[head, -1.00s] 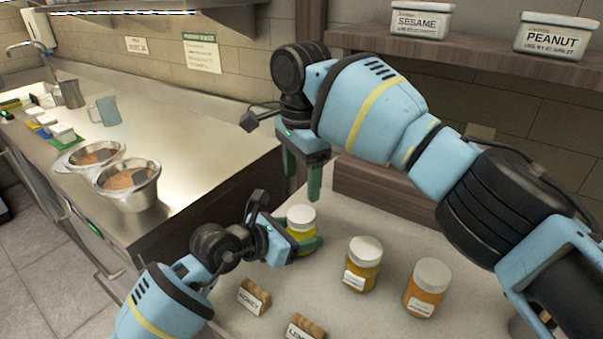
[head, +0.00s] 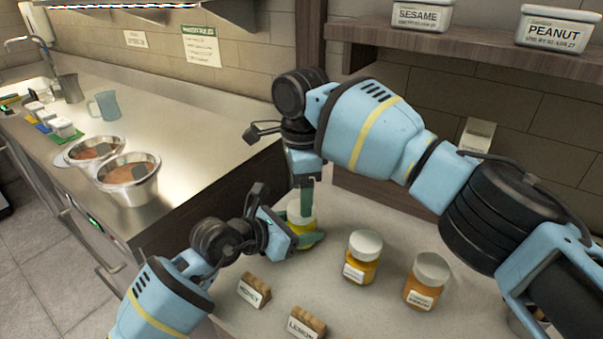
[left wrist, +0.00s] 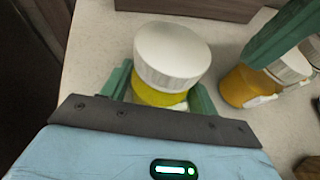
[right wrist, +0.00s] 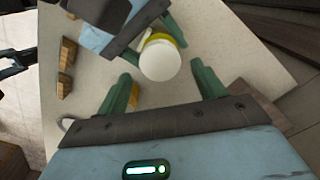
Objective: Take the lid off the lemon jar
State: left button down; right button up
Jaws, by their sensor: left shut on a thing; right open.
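A jar with yellow contents (head: 299,225) and a white lid (left wrist: 172,52) stands at the back of the counter, its label hidden. I take it as the lemon jar. My left gripper (head: 305,238) is shut around its body, below the lid. The lid is on the jar; its round top also shows in the right wrist view (right wrist: 160,61). My right gripper (head: 305,195) is open and points down at the lid from above. In the right wrist view its fingers lie to either side of the lid, which sits a little beyond the fingertips.
Two more white-lidded jars, one yellow-orange (head: 361,262) and one orange (head: 425,283), stand to the right. Wooden holders marked HONEY (head: 254,291) and LEMON (head: 305,324) stand in front. A dark wooden shelf (head: 450,45) with SESAME and PEANUT tubs is behind.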

jog(key=shift+f, duration=1.6)
